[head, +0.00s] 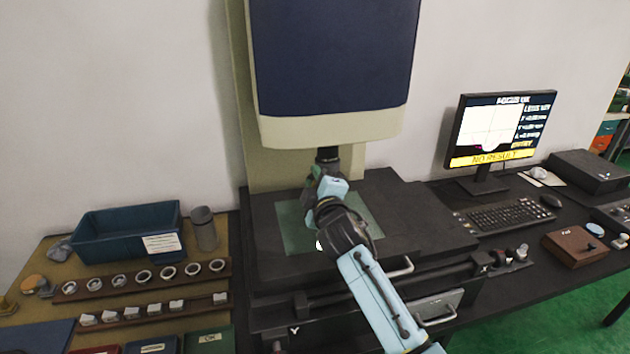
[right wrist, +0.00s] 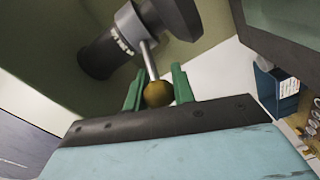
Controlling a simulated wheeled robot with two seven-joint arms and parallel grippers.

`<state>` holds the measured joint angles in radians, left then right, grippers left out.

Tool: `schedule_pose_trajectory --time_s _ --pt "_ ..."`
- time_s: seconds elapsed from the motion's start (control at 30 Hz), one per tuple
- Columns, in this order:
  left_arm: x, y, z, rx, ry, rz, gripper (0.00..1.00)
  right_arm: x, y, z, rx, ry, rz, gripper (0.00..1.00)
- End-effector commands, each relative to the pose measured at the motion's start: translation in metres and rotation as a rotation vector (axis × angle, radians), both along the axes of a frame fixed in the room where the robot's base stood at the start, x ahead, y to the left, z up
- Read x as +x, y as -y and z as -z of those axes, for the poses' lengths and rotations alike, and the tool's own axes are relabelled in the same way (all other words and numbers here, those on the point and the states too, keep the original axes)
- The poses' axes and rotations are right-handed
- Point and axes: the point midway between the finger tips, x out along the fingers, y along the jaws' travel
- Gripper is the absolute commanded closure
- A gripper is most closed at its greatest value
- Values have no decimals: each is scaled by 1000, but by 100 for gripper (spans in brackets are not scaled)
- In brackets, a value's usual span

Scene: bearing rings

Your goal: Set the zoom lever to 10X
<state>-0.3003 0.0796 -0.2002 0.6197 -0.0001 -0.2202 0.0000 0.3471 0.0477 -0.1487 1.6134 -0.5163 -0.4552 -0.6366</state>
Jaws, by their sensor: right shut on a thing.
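The zoom lever shows in the right wrist view as a thin metal rod (right wrist: 149,62) with a round brass knob (right wrist: 158,94). It comes off the ring of a dark cylindrical lens (right wrist: 100,58), which carries small white markings too small to read. My right gripper (right wrist: 156,85) has its green fingers on either side of the knob and is shut on it. In the head view my right gripper (head: 318,182) is just under the lens (head: 328,155) below the big machine head, and the lever is hidden there. My left gripper is not in view.
The machine's stage (head: 400,215) with a green plate (head: 293,228) lies below my right arm. A monitor (head: 505,125) reading "NO RESULT" and a keyboard (head: 505,217) stand at right. A blue bin (head: 110,235) and racks of rings (head: 145,277) are at left.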

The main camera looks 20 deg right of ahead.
Motion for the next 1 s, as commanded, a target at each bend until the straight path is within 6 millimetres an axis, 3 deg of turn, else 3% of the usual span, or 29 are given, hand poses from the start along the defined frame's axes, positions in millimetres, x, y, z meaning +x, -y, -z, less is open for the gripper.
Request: schedule_pose_trajectory --time_s 0.57,0.6,0.73,1.0 --pt "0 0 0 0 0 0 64 1 1 -3 -1 7 -1 100" --pt "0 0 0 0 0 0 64 1 1 -3 -1 6 0 71" --pt "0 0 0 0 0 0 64 1 1 -2 -1 4 0 54" --pt "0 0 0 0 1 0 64 0 1 -1 -1 2 1 53"
